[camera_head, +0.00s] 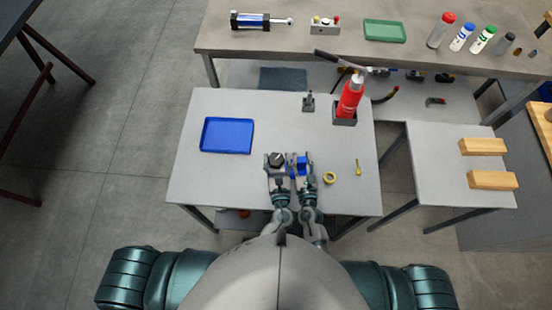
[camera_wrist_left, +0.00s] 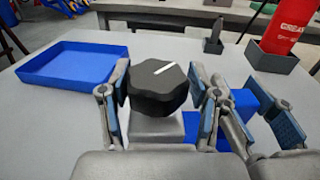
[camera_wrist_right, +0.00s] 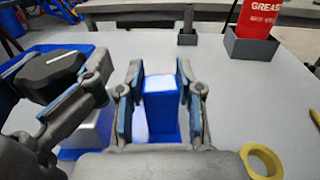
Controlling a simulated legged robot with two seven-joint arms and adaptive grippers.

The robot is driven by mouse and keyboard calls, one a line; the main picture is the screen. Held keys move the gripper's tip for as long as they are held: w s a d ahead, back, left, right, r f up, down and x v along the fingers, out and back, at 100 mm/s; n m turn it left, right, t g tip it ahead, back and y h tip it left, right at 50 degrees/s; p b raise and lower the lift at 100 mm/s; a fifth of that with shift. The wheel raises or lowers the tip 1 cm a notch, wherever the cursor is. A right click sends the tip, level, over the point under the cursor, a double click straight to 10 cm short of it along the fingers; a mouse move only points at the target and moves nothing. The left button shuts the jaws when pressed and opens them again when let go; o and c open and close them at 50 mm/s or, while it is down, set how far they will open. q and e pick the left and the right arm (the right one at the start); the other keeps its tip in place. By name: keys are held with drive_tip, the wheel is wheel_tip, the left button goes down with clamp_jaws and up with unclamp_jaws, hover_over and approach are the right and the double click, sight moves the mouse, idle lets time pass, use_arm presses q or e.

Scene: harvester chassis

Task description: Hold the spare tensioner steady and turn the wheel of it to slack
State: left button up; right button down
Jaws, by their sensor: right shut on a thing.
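The spare tensioner stands on the grey table with a black lobed wheel (camera_head: 276,160) on a grey block (camera_wrist_left: 156,128) and a blue upright block (camera_head: 302,164) at its right. A white mark (camera_wrist_left: 175,68) crosses the wheel's top. My left gripper (camera_wrist_left: 160,95) has its fingers on either side of the wheel, open, with a small gap at the right. My right gripper (camera_wrist_right: 160,100) is shut on the blue block, which stands upright between its pads. The wheel also shows in the right wrist view (camera_wrist_right: 50,75), partly behind the left gripper's finger.
A blue tray (camera_head: 227,150) lies at the left. A yellow ring (camera_head: 329,177) and a small yellow tool (camera_head: 358,167) lie right of my right gripper. A red grease bottle (camera_head: 350,97) in a grey holder and a small dark post (camera_head: 308,102) stand at the back.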

use_arm(q)
drive_tip(key=shift+o, duration=1.3)
drive_tip(key=shift+d+f, duration=0.1)
drive_tip(key=shift+d, duration=0.15)
drive_tip(key=shift+a, duration=0.25)
